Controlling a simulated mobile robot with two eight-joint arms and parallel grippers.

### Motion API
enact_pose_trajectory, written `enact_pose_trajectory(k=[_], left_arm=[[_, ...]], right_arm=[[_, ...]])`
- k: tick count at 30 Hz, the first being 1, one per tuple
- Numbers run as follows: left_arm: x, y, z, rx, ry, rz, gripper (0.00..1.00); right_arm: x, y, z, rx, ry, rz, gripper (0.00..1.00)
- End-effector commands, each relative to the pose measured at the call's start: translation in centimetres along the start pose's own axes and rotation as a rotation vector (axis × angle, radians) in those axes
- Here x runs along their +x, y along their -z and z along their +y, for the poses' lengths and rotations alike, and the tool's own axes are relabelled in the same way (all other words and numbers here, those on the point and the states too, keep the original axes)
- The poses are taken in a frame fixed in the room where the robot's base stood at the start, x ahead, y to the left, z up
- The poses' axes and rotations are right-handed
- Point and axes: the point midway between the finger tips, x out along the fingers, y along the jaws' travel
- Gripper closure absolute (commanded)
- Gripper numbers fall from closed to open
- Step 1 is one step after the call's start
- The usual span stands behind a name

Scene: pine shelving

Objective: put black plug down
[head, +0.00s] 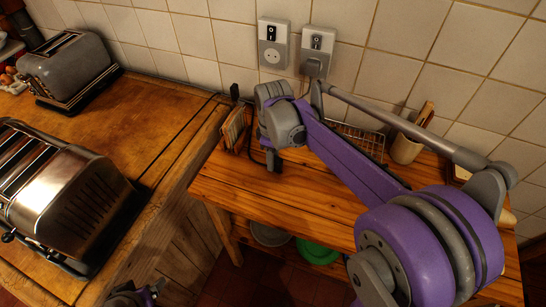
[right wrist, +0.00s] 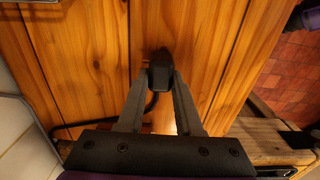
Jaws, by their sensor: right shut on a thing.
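The black plug (right wrist: 160,74) is between the fingertips of my right gripper (right wrist: 159,82), which is shut on it. In the right wrist view it is over the pine boards, with a small dark shadow right at its tip. I cannot tell whether it touches the wood. A black cable (right wrist: 149,104) trails from it behind the fingers. In the head view my right gripper (head: 273,160) points down over the left part of the pine shelf top (head: 300,205), and the plug is too small to make out. Part of my left arm shows at the bottom edge; its fingers cannot be made out.
A wooden rack (head: 233,128) stands just left of my right gripper. A wire rack (head: 357,138) and a beige cup (head: 406,148) stand behind my arm. Two wall sockets (head: 272,58) (head: 317,42) are above. Two toasters (head: 68,66) (head: 62,200) stand on the left counter. The front shelf top is clear.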

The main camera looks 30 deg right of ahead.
Motion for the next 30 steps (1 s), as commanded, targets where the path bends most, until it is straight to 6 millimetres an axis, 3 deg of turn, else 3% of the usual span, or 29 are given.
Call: enact_pose_trajectory(k=[8, 9, 14, 23, 30], left_arm=[[0.4, -0.3, 0.0, 0.000, 0.000, -0.002, 0.16], [0.3, -0.3, 0.0, 0.000, 0.000, -0.002, 0.16], [0.3, -0.3, 0.0, 0.000, 0.000, -0.002, 0.16], [0.2, -0.2, 0.0, 0.000, 0.000, -0.001, 0.16], [-0.6, 0.5, 0.0, 0.000, 0.000, 0.004, 0.16]], right_arm=[[0.6, 0.0, 0.0, 0.000, 0.000, 0.000, 1.00], [0.6, 0.0, 0.0, 0.000, 0.000, 0.000, 0.63], [0.6, 0.0, 0.0, 0.000, 0.000, 0.000, 0.36], [0.4, 0.0, 0.0, 0.000, 0.000, 0.000, 0.36], [-2.8, 0.0, 0.0, 0.000, 0.000, 0.001, 0.36]])
